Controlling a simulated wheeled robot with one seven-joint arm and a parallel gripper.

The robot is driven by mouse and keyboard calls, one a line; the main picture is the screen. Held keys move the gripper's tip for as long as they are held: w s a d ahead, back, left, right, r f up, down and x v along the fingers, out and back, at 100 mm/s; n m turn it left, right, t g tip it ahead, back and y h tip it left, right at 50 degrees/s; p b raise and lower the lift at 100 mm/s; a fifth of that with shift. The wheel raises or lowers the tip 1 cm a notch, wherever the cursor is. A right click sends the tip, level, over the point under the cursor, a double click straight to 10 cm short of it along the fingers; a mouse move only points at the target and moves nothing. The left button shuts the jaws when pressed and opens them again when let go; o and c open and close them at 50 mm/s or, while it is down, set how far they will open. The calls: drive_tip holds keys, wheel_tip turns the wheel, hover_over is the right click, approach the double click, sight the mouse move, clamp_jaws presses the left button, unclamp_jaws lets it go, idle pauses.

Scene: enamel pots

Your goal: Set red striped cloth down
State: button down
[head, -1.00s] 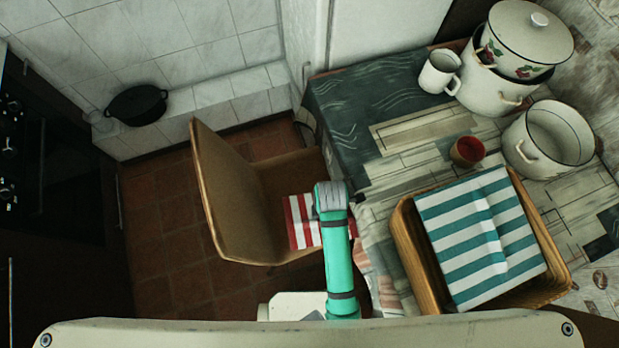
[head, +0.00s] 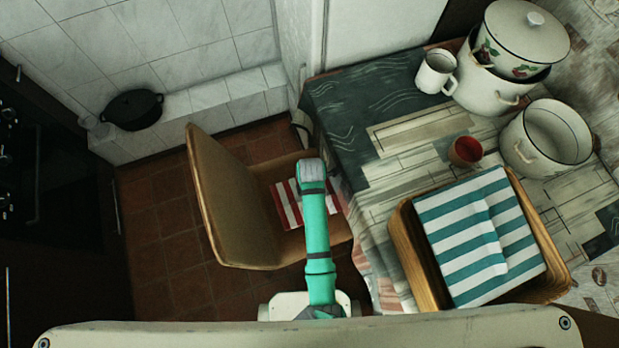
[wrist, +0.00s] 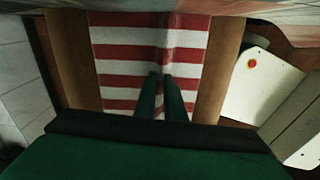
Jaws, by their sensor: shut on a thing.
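The red and white striped cloth (head: 284,207) shows over the seat of the wooden chair (head: 225,200) in the head view, partly covered by my teal arm. In the wrist view the cloth (wrist: 120,62) spreads below my gripper (wrist: 165,78). The two dark fingers are close together, shut on a raised fold in the middle of the cloth. The brown chair seat (wrist: 68,70) shows on both sides of it. I cannot tell whether the cloth's underside touches the seat. In the head view my fingers are hidden behind the arm.
The table (head: 345,130) stands right of the chair, with a wicker basket (head: 408,255) holding a teal striped cloth (head: 470,225). A red cup (head: 465,151), white mug (head: 436,72) and enamel pots (head: 545,140) stand behind it. A black pot (head: 134,110) sits on the tiled ledge.

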drive_tip(key=shift+w+a+f, duration=0.1)
drive_tip(key=shift+w+f, duration=0.4)
drive_tip(key=shift+f, duration=0.1)
drive_tip(key=shift+w+a+f, duration=0.1)
drive_tip(key=shift+w+f, duration=0.05)
drive_tip(key=shift+f, duration=0.8)
drive_tip(key=shift+w+f, duration=0.15)
drive_tip(key=shift+f, duration=0.75)
drive_tip(key=c, duration=1.8)
unclamp_jaws()
drive_tip(key=shift+f, duration=0.1)
drive_tip(key=shift+c, duration=0.2)
drive_tip(key=shift+s, duration=0.1)
